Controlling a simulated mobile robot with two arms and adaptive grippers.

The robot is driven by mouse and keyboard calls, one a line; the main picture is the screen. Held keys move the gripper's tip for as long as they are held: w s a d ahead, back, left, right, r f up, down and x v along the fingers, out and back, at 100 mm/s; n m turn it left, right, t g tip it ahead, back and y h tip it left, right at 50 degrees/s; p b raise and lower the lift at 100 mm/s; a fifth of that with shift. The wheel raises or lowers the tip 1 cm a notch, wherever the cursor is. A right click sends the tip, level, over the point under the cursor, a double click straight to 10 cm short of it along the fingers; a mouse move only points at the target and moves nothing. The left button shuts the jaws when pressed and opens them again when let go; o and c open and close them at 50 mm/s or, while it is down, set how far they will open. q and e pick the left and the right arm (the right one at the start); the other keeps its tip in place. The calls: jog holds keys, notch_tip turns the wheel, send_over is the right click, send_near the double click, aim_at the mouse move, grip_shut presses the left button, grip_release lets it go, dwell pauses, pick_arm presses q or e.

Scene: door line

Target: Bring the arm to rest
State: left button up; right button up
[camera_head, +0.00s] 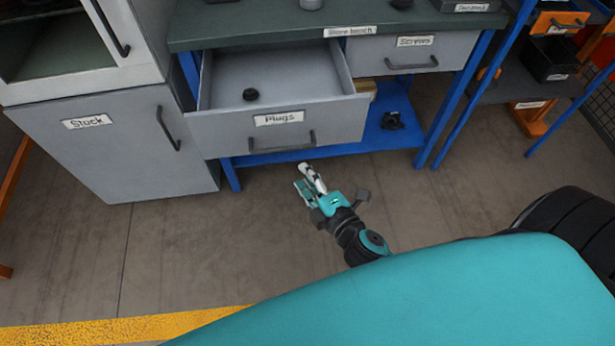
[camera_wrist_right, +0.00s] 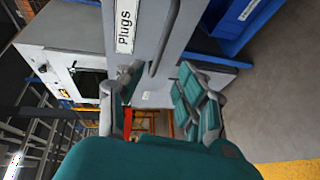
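My right gripper (camera_head: 304,177) is in front of and below the open drawer labelled Plugs (camera_head: 350,112) in the head view. Its fingers are apart with nothing between them, as the right wrist view (camera_wrist_right: 160,80) also shows. The drawer's handle (camera_head: 283,143) is just beyond the fingertips, and the gripper appears clear of it. A small round black plug (camera_head: 251,95) lies inside the drawer. My left gripper is not in view.
The store bench (camera_head: 250,36) has a shut Screws drawer (camera_head: 404,52) to the right. A Stock cabinet (camera_head: 100,160) stands at left. A blue lower shelf (camera_head: 325,150) holds a black part (camera_head: 392,121). The floor (camera_head: 190,240) in front is clear.

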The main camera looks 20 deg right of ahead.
dwell(0.3)
jog(key=s+d+f+m+g+h+p, duration=0.1)
jog(key=s+f+m+g, duration=0.3)
jog(key=f, duration=0.8)
jog(key=s+d+f+m+g+p, duration=0.1)
jog(key=s+f+m+g+p, duration=0.3)
jog(key=f, duration=0.8)
jog(key=s+d+f+m+g, duration=0.1)
jog(key=s+f+m+g, duration=0.1)
jog(key=s+f, duration=0.3)
jog(key=s+d+f+m+g, duration=0.1)
jog(key=s+f, duration=0.4)
jog(key=s, duration=0.8)
jog(key=s+d+f+m+g+h, duration=0.1)
jog(key=s+d+f+m+g, duration=0.1)
jog(key=s+f+m, duration=0.3)
jog(key=s+g, duration=0.1)
jog(key=s, duration=0.3)
jog(key=shift+g, duration=0.4)
